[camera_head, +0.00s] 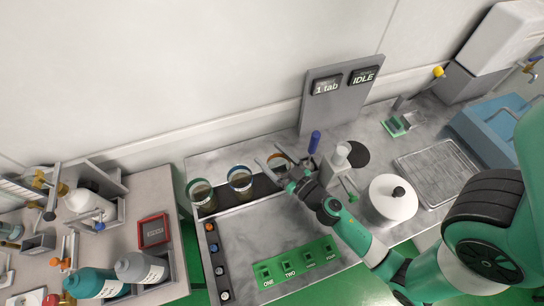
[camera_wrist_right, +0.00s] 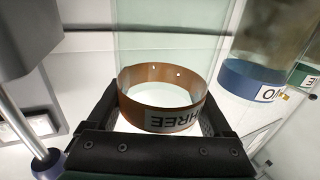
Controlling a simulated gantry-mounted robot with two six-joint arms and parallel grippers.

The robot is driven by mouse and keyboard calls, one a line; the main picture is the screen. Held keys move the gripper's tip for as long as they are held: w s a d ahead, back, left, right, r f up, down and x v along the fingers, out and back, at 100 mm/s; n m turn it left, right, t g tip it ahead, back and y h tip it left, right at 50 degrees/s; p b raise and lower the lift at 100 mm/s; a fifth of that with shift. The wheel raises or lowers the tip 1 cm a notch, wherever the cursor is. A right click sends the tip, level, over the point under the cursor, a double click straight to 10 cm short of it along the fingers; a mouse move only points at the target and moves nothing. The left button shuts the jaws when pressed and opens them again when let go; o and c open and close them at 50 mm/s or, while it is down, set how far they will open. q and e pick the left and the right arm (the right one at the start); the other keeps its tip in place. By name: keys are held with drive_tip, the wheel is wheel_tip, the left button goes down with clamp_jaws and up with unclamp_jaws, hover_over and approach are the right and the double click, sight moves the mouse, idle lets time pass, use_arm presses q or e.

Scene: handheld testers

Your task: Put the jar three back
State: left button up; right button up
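Jar three (camera_wrist_right: 165,92) is a clear jar with a brown band marked THREE, upside down in the right wrist view. In the head view its brown-orange rim (camera_head: 278,161) shows at the right end of a row of jars. My right gripper (camera_head: 279,164) has one finger on each side of this jar; in the wrist view both fingers (camera_wrist_right: 162,100) meet the band. Whether the jar's base touches the surface is hidden. My left gripper is not in view.
A blue-rimmed jar (camera_head: 240,178) and a green-rimmed jar (camera_head: 201,194) stand close to the left. A green panel (camera_head: 293,264) with labelled sockets lies in front. The display reads "1 tab" and "IDLE" (camera_head: 362,77).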

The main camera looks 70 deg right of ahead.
sight(287, 171)
drive_tip(key=shift+o, duration=0.8)
drive_tip(key=shift+r, duration=0.2)
drive_tip(key=b+v, duration=0.1)
drive_tip(key=v, duration=0.2)
drive_tip(key=b+v, duration=0.2)
drive_tip(key=v, duration=0.2)
drive_tip(key=b+v, duration=0.1)
drive_tip(key=v, duration=0.3)
drive_tip(key=shift+f+b, duration=0.3)
drive_tip(key=shift+b, duration=0.1)
drive_tip(key=shift+s+a+r, duration=0.2)
drive_tip(key=shift+s+a, duration=0.1)
drive_tip(key=shift+s, duration=0.15)
drive_tip(key=shift+r, duration=0.1)
